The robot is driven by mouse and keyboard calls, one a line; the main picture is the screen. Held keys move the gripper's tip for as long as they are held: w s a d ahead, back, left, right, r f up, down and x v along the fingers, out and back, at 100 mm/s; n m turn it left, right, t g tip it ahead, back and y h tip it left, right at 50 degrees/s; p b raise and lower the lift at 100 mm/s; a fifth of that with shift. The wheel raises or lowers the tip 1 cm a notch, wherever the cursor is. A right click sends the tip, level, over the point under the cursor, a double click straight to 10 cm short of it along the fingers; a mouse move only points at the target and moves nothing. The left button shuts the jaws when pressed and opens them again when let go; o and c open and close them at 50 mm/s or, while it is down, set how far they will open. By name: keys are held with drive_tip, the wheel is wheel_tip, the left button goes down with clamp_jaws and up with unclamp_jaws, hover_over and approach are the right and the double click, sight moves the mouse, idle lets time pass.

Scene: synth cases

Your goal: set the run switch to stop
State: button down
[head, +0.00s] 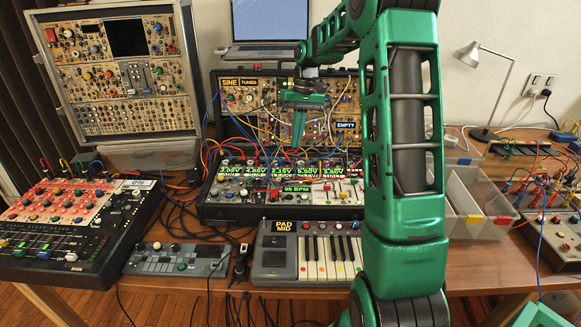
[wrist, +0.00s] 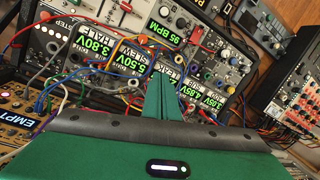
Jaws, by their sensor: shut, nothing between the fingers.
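The black sequencer panel (head: 281,208) stands on the table in the middle of the head view, with a row of green voltage readouts and a green "95 BPM" display (head: 297,189). The display also shows in the wrist view (wrist: 166,33), where the panel appears turned round. Small knobs, switches and jacks cover the panel. I cannot tell which one is the run switch, nor its setting. My gripper (head: 297,146) is shut and empty, its green fingers pointing down just above the panel's back edge. In the wrist view the fingertips (wrist: 160,76) overlap the row of readouts.
Patch cables (head: 262,152) loop around the fingers and across the panels. A rack labelled "SINE" and "EMPTY" (head: 236,103) stands behind. A small keyboard (head: 328,262) lies in front, a red-panelled mixer (head: 60,215) at left, and clear bins (head: 470,205) at right.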

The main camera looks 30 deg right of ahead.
sight(294, 177)
drive_tip(key=x, duration=1)
drive_tip(key=shift+s+a+r, duration=0.1)
idle(0.5)
